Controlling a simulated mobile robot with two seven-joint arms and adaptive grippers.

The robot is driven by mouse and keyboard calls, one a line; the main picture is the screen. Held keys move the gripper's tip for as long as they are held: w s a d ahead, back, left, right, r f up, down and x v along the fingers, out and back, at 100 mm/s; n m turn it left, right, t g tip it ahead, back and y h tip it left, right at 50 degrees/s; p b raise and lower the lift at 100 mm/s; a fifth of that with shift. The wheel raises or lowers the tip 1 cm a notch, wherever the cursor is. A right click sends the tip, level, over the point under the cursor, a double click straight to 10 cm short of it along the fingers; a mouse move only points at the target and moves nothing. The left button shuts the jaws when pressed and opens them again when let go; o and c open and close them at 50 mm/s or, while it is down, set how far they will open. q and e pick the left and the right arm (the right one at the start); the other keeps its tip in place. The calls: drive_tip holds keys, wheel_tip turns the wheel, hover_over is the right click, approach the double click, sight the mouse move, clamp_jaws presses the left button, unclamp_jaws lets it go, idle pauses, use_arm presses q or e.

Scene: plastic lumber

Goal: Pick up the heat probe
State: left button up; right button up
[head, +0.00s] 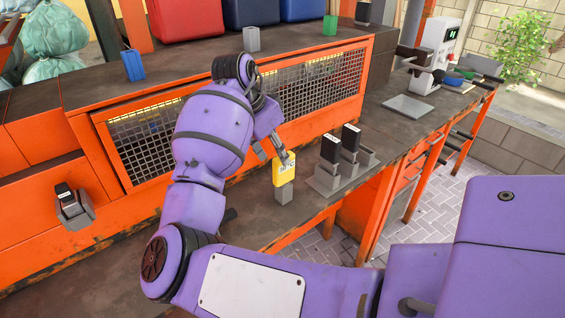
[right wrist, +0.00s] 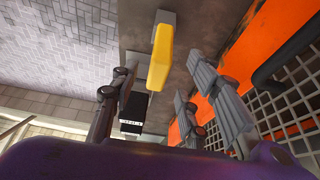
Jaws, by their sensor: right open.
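The heat probe appears to be the yellow block (head: 285,168) with a dark temperature-like marking on its face, upright on a small grey base (head: 284,192) on the dark bench top. My right gripper (head: 272,150) is open and just beside its upper part in the head view. In the right wrist view the yellow block (right wrist: 160,50) shows beyond the gap between the open fingers of my right gripper (right wrist: 158,82). The fingers are not closed on it; whether one touches it I cannot tell. My left gripper is not in view.
Black-topped devices (head: 330,149) stand in a grey holder (head: 327,183) just right of the yellow block. An orange frame with wire mesh (head: 320,82) rises behind. A white machine (head: 434,50) and grey plate (head: 408,107) stand farther right. The bench's front edge is close.

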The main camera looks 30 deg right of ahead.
sight(284, 178)
drive_tip(key=shift+s+d+f, duration=0.1)
drive_tip(key=shift+f, duration=0.2)
drive_tip(key=shift+x, duration=0.85)
drive_tip(key=x, duration=0.5)
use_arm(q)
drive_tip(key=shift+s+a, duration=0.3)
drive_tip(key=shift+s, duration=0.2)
use_arm(e)
drive_tip(key=shift+c, duration=0.5)
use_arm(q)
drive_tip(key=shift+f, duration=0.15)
use_arm(e)
clamp_jaws()
